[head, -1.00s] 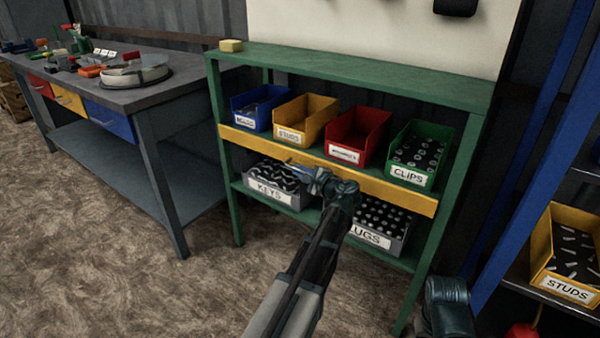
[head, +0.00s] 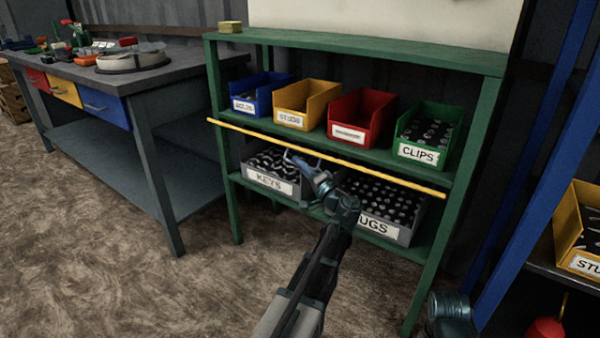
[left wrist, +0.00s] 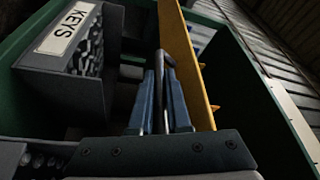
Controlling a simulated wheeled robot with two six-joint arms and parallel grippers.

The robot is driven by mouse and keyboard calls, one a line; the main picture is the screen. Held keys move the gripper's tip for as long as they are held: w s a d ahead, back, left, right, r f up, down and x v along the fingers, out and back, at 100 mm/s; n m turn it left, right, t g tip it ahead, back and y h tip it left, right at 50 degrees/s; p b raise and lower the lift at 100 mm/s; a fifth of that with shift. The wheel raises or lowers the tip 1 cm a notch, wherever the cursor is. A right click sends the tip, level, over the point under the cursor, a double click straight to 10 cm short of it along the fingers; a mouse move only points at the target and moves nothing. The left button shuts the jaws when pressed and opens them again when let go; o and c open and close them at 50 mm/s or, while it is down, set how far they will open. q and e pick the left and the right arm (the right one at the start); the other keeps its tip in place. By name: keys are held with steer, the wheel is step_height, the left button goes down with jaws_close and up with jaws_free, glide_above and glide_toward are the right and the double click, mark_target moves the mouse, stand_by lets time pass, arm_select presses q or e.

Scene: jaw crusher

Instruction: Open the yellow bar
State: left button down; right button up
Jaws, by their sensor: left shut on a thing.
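The yellow bar (head: 380,175) runs across the front of the green shelf rack and shows as a thin strip, nearly edge-on, in the head view. In the left wrist view the bar (left wrist: 183,60) is a long yellow panel. My left gripper (head: 290,156) is just below the bar, left of its middle. In the left wrist view its blue fingers (left wrist: 163,80) are shut on a thin dark handle that meets the bar. My right gripper does not show; only part of my right arm is at the bottom right.
Blue, yellow, red and green bins (head: 429,137) stand on the shelf behind the bar. Grey KEYS (head: 268,180) and LUGS (head: 378,228) bins sit below, close to my left arm. A workbench (head: 100,68) stands left; a blue post (head: 535,160) is at right.

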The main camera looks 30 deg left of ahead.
arm_select(q)
steer(key=shift+w+f+n+g+y+b, duration=0.25)
steer(key=shift+f+n+y+b, duration=0.15)
steer(key=shift+n+b, duration=0.6)
steer(key=shift+w+f+n+g+y+b, duration=0.3)
steer(key=shift+n+y+b, duration=0.25)
steer(key=shift+n, duration=0.85)
steer(key=shift+w+f+n+g+y+b, duration=0.4)
steer(key=shift+n+b, duration=0.4)
steer(key=shift+n, duration=0.4)
steer(key=shift+s+r, duration=0.1)
steer(key=shift+r, duration=0.05)
steer(key=c, duration=0.9)
jaws_free()
steer(key=shift+b+v, duration=2.2)
steer(key=shift+v, duration=4.8)
